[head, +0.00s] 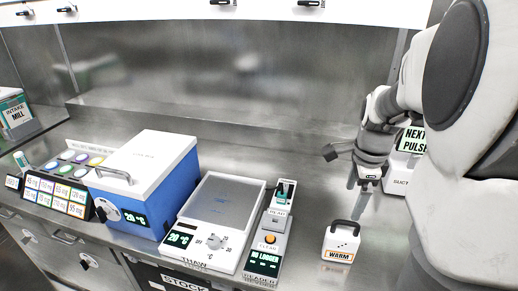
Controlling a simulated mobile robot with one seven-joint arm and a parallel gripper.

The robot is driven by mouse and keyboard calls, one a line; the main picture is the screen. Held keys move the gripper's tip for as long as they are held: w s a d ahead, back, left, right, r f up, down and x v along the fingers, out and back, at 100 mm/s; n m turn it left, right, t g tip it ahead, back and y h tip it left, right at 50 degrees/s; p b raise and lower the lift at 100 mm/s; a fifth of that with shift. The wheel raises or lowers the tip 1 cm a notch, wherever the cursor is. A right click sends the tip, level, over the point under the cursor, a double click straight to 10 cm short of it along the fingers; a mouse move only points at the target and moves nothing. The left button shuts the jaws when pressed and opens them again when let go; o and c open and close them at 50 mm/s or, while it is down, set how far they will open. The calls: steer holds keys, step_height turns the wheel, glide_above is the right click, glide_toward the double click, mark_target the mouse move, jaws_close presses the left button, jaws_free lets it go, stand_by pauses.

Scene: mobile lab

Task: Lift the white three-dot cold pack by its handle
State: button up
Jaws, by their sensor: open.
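The white cold pack (340,243) stands upright on the steel counter at the right of the head view. It has a black arched handle (346,223) on top and an orange-edged label reading "WARM" on its front. Small dark dots show above the label, too small to count surely. My gripper (361,190) is open and empty, pointing down behind and above the pack, apart from its handle. My arm comes in from the right and hides part of the counter there.
A reader (269,244) showing "NO LOGGER" and a thaw plate (221,205) stand left of the pack. Farther left is a blue cooler box (150,185) with a white lid. A box reading "NEXT PULSE" (412,140) stands behind my arm. Counter around the pack is bare.

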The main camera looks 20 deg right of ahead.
steer(key=d+f+m, duration=0.1)
steer(key=d, duration=0.2)
steer(key=b, duration=0.2)
glide_above(346, 234)
steer(key=f, duration=0.7)
steer(key=s+f, duration=0.1)
steer(key=f, duration=0.2)
steer(key=shift+a+f, duration=0.2)
steer(key=shift+f, duration=0.2)
steer(key=shift+w+f, duration=0.2)
steer(key=shift+f, duration=1.3)
steer(key=shift+w+f, duration=0.2)
steer(key=shift+f, duration=1.3)
steer(key=shift+d, duration=0.1)
jaws_close()
steer(key=shift+r, duration=0.1)
